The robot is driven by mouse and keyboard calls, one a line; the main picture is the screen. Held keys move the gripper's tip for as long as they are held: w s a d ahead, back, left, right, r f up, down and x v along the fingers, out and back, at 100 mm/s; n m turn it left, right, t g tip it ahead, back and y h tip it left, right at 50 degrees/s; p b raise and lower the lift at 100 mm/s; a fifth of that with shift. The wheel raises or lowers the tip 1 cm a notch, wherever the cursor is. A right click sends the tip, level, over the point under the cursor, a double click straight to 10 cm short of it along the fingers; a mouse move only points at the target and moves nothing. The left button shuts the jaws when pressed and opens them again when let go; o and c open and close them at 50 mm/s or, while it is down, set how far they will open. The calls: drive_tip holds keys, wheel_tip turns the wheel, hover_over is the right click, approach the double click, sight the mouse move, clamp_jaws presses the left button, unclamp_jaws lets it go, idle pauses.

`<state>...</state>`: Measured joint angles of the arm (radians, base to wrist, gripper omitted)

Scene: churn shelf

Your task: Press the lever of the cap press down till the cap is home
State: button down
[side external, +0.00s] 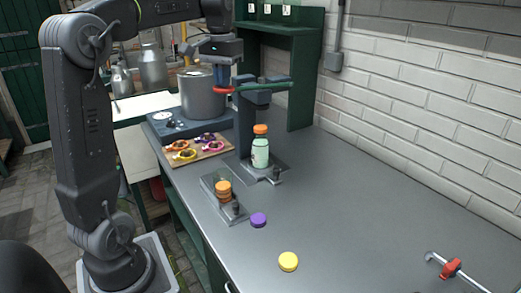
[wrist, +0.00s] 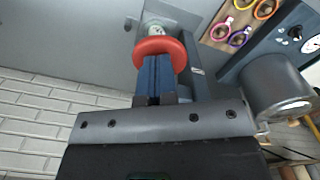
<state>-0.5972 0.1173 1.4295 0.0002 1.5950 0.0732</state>
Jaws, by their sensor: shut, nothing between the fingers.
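The cap press (side external: 244,130) stands on the bench with a dark upright column and a head. A red round end (side external: 222,90) shows at the left of its head, and a green bar reaches out to the right. A pale green bottle (side external: 260,154) stands upright on the press base, with an orange cap (side external: 260,129) at its top. I cannot tell how far the cap is seated. My gripper (side external: 222,80) is shut and empty, its blue fingers pointing down at the red end. In the wrist view the fingertips (wrist: 156,62) overlap the red disc (wrist: 158,46); contact is unclear.
A stack of orange caps (side external: 223,191) stands in a holder in front of the press. A purple cap (side external: 258,220) and a yellow cap (side external: 288,262) lie loose. A board with coloured rings (side external: 212,155) and a pot (side external: 203,95) are left. The bench's right side is mostly clear.

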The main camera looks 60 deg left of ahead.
drive_tip(key=shift+r, duration=2.7)
drive_tip(key=s+d+f+m+t, duration=0.1)
drive_tip(key=s+d+f+m, duration=0.15)
drive_tip(key=d, duration=0.45)
drive_tip(key=s+d+f+m+t, duration=0.1)
drive_tip(key=s+d+f+t, duration=0.15)
drive_tip(key=d, duration=0.45)
drive_tip(key=s+d+f+m+t, duration=0.2)
drive_tip(key=s+d+f, duration=0.6)
drive_tip(key=f, duration=0.3)
drive_tip(key=shift+s+d, duration=0.25)
drive_tip(key=shift+s, duration=0.35)
drive_tip(key=c, duration=1.8)
unclamp_jaws()
drive_tip(key=shift+m, duration=0.25)
